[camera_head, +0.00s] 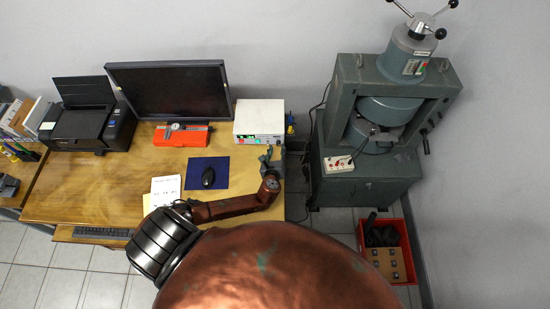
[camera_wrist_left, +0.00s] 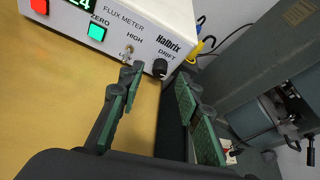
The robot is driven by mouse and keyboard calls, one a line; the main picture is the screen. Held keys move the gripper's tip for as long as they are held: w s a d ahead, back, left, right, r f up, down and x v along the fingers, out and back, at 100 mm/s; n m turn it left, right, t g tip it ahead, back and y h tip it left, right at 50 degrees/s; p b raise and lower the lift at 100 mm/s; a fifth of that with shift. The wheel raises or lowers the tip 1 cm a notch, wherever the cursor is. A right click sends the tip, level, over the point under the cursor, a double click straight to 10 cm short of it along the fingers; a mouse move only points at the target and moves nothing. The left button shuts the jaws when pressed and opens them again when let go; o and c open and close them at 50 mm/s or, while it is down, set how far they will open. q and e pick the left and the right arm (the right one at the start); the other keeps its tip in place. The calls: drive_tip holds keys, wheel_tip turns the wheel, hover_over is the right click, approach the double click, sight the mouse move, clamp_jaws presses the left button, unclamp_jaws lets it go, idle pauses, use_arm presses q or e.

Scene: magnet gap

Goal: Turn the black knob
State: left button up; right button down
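The black knob (camera_wrist_left: 160,67), labelled DRIFT, is on the lower right of the white Halbrix flux meter's front (camera_wrist_left: 128,28) in the left wrist view. The meter (camera_head: 259,117) stands at the right of the desk in the head view, where the knob is too small to make out. My left gripper (camera_head: 270,158) is just in front of the meter's right side. In the left wrist view my left gripper (camera_wrist_left: 158,78) is open, with green-padded fingers apart. The knob shows between the fingertips; contact is not visible. My right gripper is not in view.
A small toggle switch (camera_wrist_left: 128,50) sits left of the knob. The wooden desk (camera_head: 95,190) also holds a mouse on a blue mat (camera_head: 222,172), a red case (camera_head: 181,137) and a monitor (camera_head: 170,90). A green machine (camera_head: 365,185) stands to the right.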

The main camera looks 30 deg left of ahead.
use_arm(q)
drive_tip(key=v, duration=0.9)
